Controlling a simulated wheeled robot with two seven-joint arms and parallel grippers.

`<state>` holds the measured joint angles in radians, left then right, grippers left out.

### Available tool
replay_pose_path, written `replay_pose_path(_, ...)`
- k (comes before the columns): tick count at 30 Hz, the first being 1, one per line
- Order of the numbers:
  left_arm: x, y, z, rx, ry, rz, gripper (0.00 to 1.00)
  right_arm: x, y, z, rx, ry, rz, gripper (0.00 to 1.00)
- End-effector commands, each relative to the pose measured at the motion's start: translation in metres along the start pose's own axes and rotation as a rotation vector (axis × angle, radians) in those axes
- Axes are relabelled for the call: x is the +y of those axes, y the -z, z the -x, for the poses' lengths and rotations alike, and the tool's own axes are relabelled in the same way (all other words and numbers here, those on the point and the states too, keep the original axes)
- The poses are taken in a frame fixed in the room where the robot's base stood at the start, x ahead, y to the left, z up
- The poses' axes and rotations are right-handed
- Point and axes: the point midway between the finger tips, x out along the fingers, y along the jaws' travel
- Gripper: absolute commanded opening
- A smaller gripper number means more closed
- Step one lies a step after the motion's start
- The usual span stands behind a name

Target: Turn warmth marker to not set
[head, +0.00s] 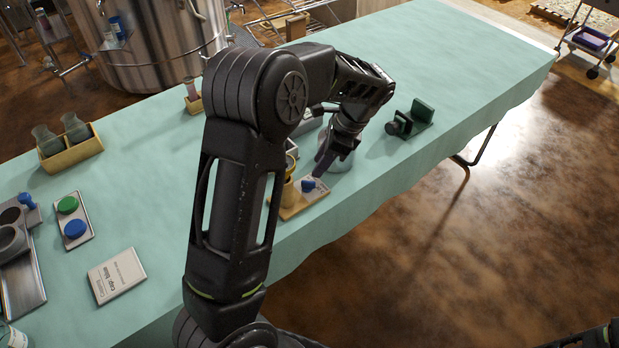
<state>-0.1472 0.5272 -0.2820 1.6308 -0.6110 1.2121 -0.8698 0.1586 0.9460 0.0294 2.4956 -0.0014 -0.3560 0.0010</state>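A small blue knob (308,185), which looks like the warmth marker, sits on a pale plate on a wooden board (290,211) near the table's front edge. Its pointing direction and the plate's markings are too small to read. My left gripper (323,168) points down just above and beside the knob. A dark finger shows close to it; I cannot tell whether it touches the knob or how far the fingers are apart. My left arm hides part of the board and the table behind it. My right gripper is out of view.
A dark green-black device (412,120) stands to the right. A plate with green and blue buttons (73,220) and a white card (117,275) lie left. The table's far right is clear.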

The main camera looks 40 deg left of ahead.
Motion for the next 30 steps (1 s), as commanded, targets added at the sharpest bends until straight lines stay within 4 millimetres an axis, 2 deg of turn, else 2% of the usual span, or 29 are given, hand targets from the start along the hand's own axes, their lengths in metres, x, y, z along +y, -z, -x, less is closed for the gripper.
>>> replay_pose_path(15, 0.0, 0.0, -0.068, 0.0, -0.002, 0.001, 0.33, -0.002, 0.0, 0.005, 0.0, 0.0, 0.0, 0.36)
replay_pose_path(26, 0.0, 0.0, -0.074, 0.001, 0.0, 0.001, 0.33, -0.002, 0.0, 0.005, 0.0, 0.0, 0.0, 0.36)
replay_pose_path(30, 0.0, 0.0, -0.074, 0.001, 0.0, 0.001, 0.21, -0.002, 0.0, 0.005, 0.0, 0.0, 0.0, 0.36)
